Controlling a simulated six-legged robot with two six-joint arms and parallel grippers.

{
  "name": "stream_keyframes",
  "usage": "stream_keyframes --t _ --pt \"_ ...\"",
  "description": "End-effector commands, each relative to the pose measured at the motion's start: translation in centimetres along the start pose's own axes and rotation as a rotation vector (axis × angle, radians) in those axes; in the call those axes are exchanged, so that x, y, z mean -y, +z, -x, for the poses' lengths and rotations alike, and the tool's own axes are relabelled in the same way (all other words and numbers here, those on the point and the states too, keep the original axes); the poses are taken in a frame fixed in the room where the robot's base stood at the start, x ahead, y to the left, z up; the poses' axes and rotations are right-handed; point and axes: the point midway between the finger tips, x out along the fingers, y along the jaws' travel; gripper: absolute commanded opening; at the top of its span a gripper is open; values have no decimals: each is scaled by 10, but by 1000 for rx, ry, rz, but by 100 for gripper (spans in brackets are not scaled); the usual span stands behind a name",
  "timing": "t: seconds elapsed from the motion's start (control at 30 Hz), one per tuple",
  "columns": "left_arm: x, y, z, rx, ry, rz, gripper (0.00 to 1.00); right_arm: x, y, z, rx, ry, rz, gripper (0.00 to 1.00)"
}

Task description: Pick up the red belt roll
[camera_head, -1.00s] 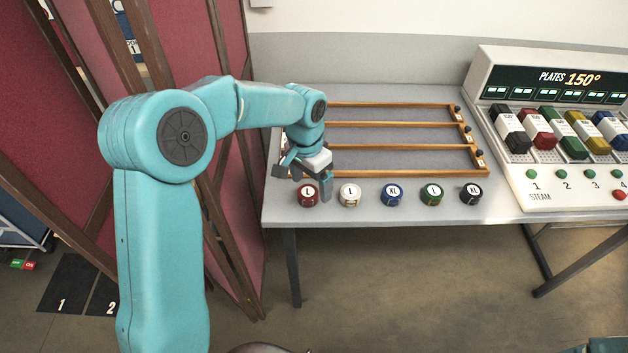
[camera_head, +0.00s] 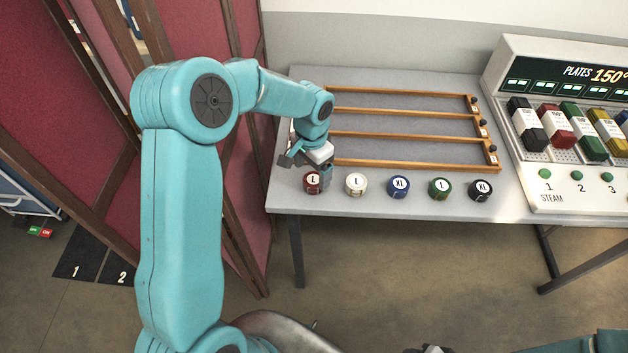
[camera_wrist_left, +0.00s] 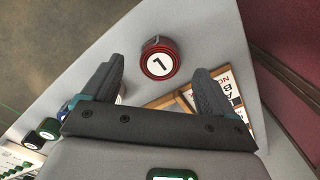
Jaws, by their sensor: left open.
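The red belt roll (camera_head: 312,183) stands at the left end of a row of rolls near the table's front edge. Its top has a white disc with an L. It also shows in the left wrist view (camera_wrist_left: 159,60), ahead of and between my open fingers, apart from both. My left gripper (camera_head: 307,168) is open and empty, just behind and above the red roll in the head view. In the left wrist view both fingers (camera_wrist_left: 158,85) show with a wide gap.
White (camera_head: 356,184), blue (camera_head: 398,187), green (camera_head: 439,189) and black (camera_head: 480,190) rolls stand to the right. A wooden rack (camera_head: 410,164) lies behind them. A steam press console (camera_head: 570,110) is at right. A red folding screen (camera_head: 200,60) borders the table's left.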

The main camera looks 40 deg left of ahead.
Motion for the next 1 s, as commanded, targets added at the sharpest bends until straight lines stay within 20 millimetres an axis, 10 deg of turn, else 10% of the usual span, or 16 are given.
stream_keyframes --t 0.57,0.8,1.0 --pt "2 -8 -50 -1 0 0 87 5 0 14 0 0 0 43" --pt "2 -8 -50 0 0 0 24 5 0 14 0 0 0 43" --pt "2 -8 -50 -1 0 0 24 5 0 14 0 0 0 43"
